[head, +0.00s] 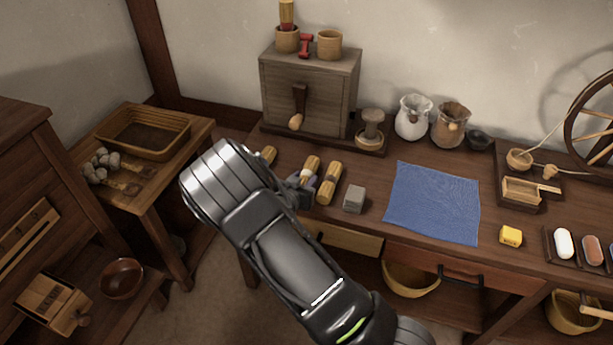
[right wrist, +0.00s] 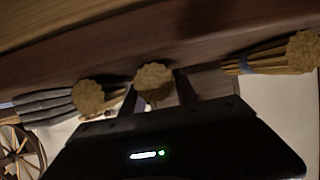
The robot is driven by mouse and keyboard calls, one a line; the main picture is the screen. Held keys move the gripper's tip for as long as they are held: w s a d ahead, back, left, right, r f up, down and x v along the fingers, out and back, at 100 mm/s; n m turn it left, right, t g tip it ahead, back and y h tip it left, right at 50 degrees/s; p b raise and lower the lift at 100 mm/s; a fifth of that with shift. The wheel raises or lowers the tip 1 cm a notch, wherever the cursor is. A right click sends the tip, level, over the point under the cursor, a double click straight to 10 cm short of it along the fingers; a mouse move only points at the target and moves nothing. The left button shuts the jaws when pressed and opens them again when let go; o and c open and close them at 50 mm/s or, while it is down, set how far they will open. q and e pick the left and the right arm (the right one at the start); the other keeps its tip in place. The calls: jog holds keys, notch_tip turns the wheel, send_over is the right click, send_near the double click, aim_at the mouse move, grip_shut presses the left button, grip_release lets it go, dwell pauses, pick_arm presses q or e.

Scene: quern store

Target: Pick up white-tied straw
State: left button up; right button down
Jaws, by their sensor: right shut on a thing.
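The white-tied straw (head: 311,164) is a short golden bundle with a pale band, at the left part of the workbench. My right gripper (head: 302,183) reaches down over it and is shut on it. In the right wrist view the bundle's round cut end (right wrist: 153,78) sits between the two fingers (right wrist: 155,95). I cannot tell whether it is clear of the bench top. Another straw bundle (head: 329,182) lies just right of it. A third bundle (head: 269,154) is mostly hidden behind my right arm; a blue-tied bundle (right wrist: 260,62) shows in the right wrist view. My left gripper is out of view.
A grey block (head: 354,199) and a blue cloth (head: 432,202) lie to the right on the workbench. A wooden cabinet with a handle (head: 310,90) stands behind the bundles. A side table with a tray (head: 145,131) stands left.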

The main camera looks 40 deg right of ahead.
aim_at(303, 176)
notch_tip(303, 176, up, 10)
jog(key=shift+r+p, duration=0.1)
jog(key=shift+p, duration=0.9)
jog(key=shift+w, duration=0.1)
dwell(0.4)
jog(key=shift+w+a+n+t+y, duration=0.3)
jog(key=shift+a+n+y, duration=0.1)
jog(key=shift+a, duration=0.1)
jog(key=w+a+r+n+t+y+p, duration=0.1)
jog(key=a+r+n+y, duration=0.3)
jog(key=a, duration=0.7)
jog(key=w+a+r+n+t+y+p, duration=0.2)
jog(key=a+r+n+t+y+p, duration=0.1)
jog(key=a, duration=0.8)
notch_tip(303, 176, up, 3)
jog(key=n+t+y, duration=0.1)
jog(key=n+y, duration=0.2)
jog(key=shift+a+f, duration=0.2)
